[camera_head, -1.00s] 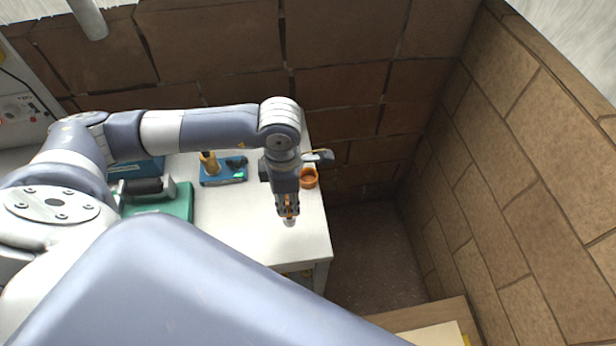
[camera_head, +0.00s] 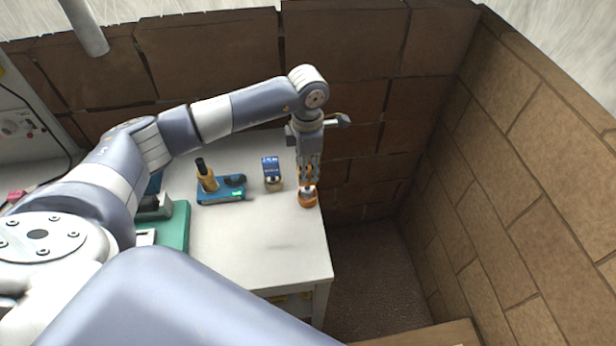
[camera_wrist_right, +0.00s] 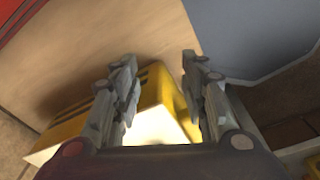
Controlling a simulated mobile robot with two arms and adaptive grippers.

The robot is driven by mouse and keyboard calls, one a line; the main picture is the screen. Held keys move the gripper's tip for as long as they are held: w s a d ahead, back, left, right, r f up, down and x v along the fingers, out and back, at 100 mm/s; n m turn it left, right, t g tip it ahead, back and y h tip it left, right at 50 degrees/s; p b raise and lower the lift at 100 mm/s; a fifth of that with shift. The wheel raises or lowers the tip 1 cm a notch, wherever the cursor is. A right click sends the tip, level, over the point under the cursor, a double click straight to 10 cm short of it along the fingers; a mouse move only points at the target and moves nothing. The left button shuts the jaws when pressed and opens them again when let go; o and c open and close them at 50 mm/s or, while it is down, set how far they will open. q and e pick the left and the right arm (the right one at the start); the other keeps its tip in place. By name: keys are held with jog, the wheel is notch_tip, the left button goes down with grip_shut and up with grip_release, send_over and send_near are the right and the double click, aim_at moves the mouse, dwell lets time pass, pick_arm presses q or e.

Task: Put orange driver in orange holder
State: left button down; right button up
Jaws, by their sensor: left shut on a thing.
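The orange holder (camera_head: 308,202) is a small round cup near the right edge of the white table in the head view. My left gripper (camera_head: 308,178) points down right over it and is shut on the orange driver (camera_head: 301,173), which is mostly hidden by the fingers. The driver's pale lower end overlaps the holder's opening. I cannot tell whether it is inside or just above. My right gripper (camera_wrist_right: 160,58) shows in the right wrist view, open, with nothing seen held between its fingers.
A blue box (camera_head: 272,168) stands left of the holder. A blue stand (camera_head: 222,196) with a yellow, black-topped tool (camera_head: 206,175) is farther left. The front of the white table (camera_head: 270,255) is clear. A yellow and white object (camera_wrist_right: 155,115) lies beyond my right fingers.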

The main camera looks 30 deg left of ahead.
pick_arm(q)
jog(key=shift+w, duration=0.25)
jog(key=shift+f, duration=0.3)
notch_tip(320, 180, down, 3)
jog(key=shift+s+b, duration=0.1)
jog(key=shift+b, duration=0.75)
jog(key=shift+f, duration=0.15)
jog(key=c, duration=1.4)
grip_release()
jog(key=shift+o, duration=0.2)
